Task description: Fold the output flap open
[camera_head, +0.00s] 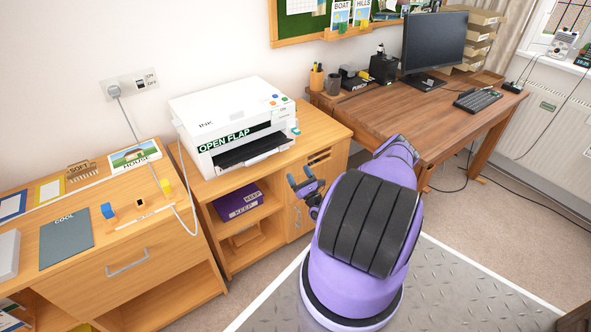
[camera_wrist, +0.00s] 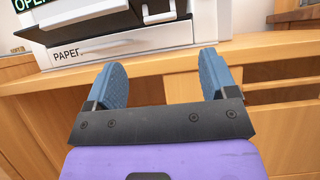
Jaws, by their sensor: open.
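In the wrist view the printer's front (camera_wrist: 125,46) fills the top, with a dark slab (camera_wrist: 85,22) above a white drawer marked PAPER. My gripper (camera_head: 303,180) is open and empty, in front of and below the printer. In the wrist view its blue fingers (camera_wrist: 160,70) point toward the cabinet edge below the drawer, touching nothing that I can see.
The cabinet (camera_head: 322,128) has open shelves, one with a purple KEEP box (camera_head: 238,202). A white cable (camera_head: 176,165) hangs left of the printer from a wall socket. A desk (camera_head: 430,123) with a monitor (camera_head: 435,43) stands at right. A low dresser (camera_head: 120,255) is at left.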

